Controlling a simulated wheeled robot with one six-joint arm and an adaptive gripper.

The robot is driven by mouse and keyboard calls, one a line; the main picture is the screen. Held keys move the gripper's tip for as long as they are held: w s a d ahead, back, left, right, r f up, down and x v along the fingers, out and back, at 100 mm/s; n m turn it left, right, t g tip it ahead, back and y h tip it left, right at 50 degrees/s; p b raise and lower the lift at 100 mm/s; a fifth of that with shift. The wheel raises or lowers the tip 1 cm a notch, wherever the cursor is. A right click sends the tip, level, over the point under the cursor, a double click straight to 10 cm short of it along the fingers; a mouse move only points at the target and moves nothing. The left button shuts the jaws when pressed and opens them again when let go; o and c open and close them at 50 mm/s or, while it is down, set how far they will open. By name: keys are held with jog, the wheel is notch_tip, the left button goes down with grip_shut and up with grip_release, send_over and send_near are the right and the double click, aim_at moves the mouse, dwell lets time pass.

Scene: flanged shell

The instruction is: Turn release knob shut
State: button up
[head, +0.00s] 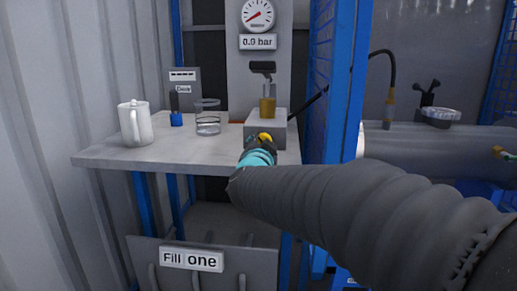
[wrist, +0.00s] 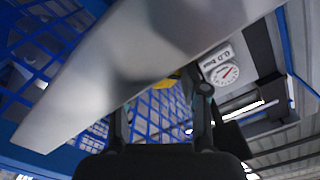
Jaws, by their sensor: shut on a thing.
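The yellow release knob (head: 265,138) is on the front of a grey pump block (head: 268,122) on the shelf. My gripper (head: 261,145) reaches it from the front and is shut on it; its dark fingers and teal wrist hide much of the knob. In the wrist view my gripper (wrist: 163,92) has a finger on each side of the yellow knob (wrist: 165,83), which shows only as a small patch. The knob's turn angle cannot be told. A round gauge (head: 257,15) above a "0.0 bar" label has a red needle.
A brass cylinder (head: 267,106) with a black handle rises from the block. A blue mesh frame (head: 345,80) stands close right.

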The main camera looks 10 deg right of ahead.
dwell(0.5)
jog(key=o, duration=1.1)
jog(key=shift+o, duration=0.2)
